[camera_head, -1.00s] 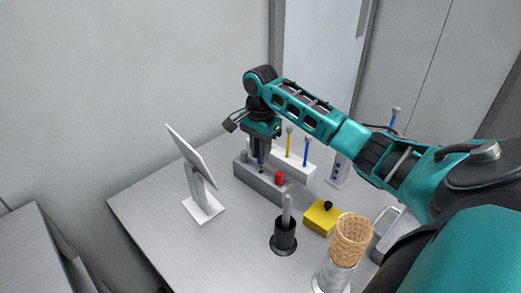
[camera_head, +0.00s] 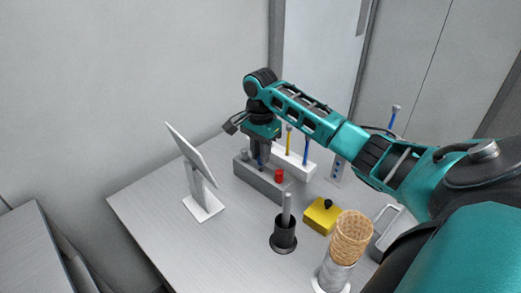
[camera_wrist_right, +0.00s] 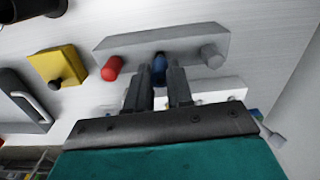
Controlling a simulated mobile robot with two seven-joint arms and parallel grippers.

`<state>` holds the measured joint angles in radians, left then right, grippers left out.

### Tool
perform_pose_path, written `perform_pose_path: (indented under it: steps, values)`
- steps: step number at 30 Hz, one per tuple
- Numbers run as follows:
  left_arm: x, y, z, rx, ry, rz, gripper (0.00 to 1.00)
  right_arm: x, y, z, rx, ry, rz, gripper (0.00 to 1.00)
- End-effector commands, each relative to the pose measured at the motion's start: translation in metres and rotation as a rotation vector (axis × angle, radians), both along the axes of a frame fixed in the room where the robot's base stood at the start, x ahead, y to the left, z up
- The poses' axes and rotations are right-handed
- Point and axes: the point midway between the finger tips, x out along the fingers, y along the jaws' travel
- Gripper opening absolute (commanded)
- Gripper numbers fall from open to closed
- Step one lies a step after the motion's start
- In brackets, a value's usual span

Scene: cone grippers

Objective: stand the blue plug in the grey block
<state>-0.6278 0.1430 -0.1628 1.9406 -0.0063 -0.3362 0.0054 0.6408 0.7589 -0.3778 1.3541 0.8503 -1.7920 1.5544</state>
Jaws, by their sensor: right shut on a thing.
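The grey block (camera_head: 265,187) stands on the table below my right gripper, and it also shows in the right wrist view (camera_wrist_right: 135,46). A red plug (camera_head: 279,176) and a grey plug (camera_head: 244,155) stand in it, at either side of the blue plug. My right gripper (camera_head: 260,163) points down over the block's middle and is shut on the blue plug (camera_wrist_right: 159,68). The plug is between the two fingertips, at the block; how deep it sits in a hole is hidden by the fingers. My left gripper is not in view.
A white rack (camera_head: 307,172) with yellow and blue tools stands behind the block. A tablet stand (camera_head: 205,209) is on the left. In front are a black cup (camera_head: 283,238), a yellow box (camera_head: 322,216) and a stack of cones (camera_head: 351,238). The front left table is clear.

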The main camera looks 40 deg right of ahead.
Motion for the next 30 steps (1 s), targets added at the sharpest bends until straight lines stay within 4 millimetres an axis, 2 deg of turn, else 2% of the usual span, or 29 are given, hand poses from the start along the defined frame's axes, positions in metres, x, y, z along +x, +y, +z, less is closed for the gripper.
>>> perform_pose_path:
  steps: [29, 30]
  values:
    - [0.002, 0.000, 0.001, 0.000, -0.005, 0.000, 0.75, 0.000, 0.000, -0.022, 0.001, 0.000, 0.001, 0.00]
    - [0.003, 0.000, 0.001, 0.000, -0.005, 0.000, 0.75, 0.000, 0.000, -0.022, 0.000, -0.001, 0.001, 0.24]
